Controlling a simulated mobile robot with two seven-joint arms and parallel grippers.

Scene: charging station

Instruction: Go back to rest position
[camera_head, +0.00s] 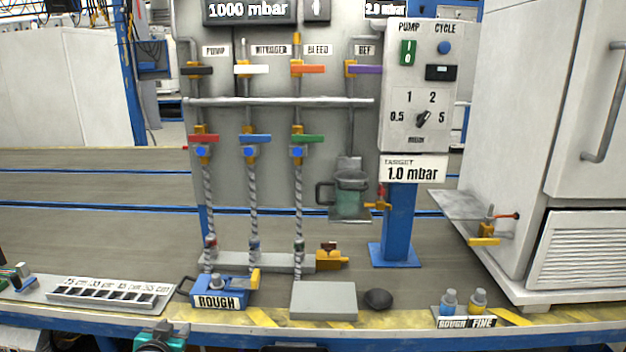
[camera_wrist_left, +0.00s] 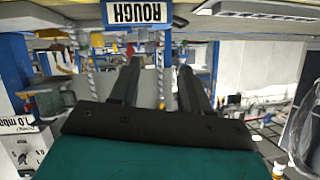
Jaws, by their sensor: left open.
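My left gripper (camera_head: 160,337) shows only in part at the bottom edge of the head view, in front of the bench edge and below the blue ROUGH unit (camera_head: 217,294). In the left wrist view, which is upside down, the two dark fingers of my left gripper (camera_wrist_left: 158,78) stand apart with nothing between them. The ROUGH label (camera_wrist_left: 138,13) shows at the top of that view, beyond the fingers. My right gripper is in neither view.
A slotted tray (camera_head: 110,293), a grey block (camera_head: 323,300), a dark rounded lump (camera_head: 378,299) and ROUGH/FINE bottles (camera_head: 464,301) sit along the bench front. Behind stands a valve panel (camera_head: 270,80) with hoses. A white cabinet (camera_head: 560,150) stands at right.

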